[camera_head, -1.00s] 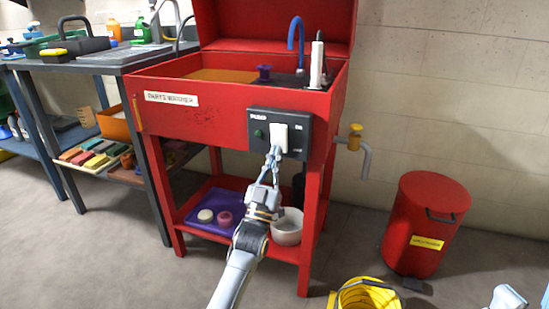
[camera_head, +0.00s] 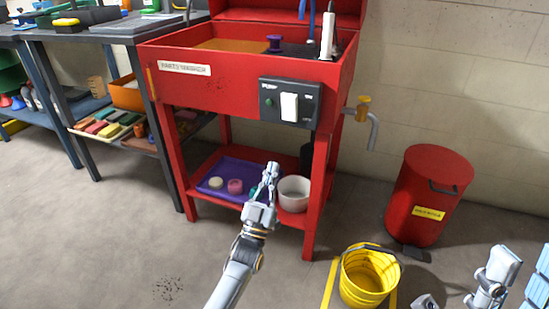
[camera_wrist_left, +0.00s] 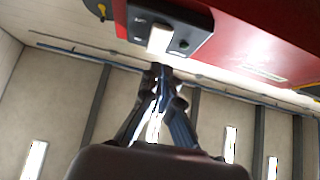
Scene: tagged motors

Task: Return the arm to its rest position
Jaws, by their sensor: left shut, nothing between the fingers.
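My left arm reaches in from the bottom of the head view. My left gripper (camera_head: 268,180) is shut and empty, its fingertips pointing up and away. It is in front of the red parts washer (camera_head: 225,88) and appears below the switch box, over the lower shelf area. In the wrist view the shut fingers (camera_wrist_left: 160,85) appear just below the white switch (camera_wrist_left: 159,38), apart from it as the head view shows. A pale jointed part (camera_head: 490,285) at the lower right may belong to my right arm; its jaw state is unclear.
The dark box with a white rocker switch (camera_head: 289,106) is on the washer's front. On its lower shelf are a purple tray (camera_head: 208,188) and a white bowl (camera_head: 293,194). A yellow bucket (camera_head: 366,276) and a red bin (camera_head: 428,196) stand right. The floor at left is clear.

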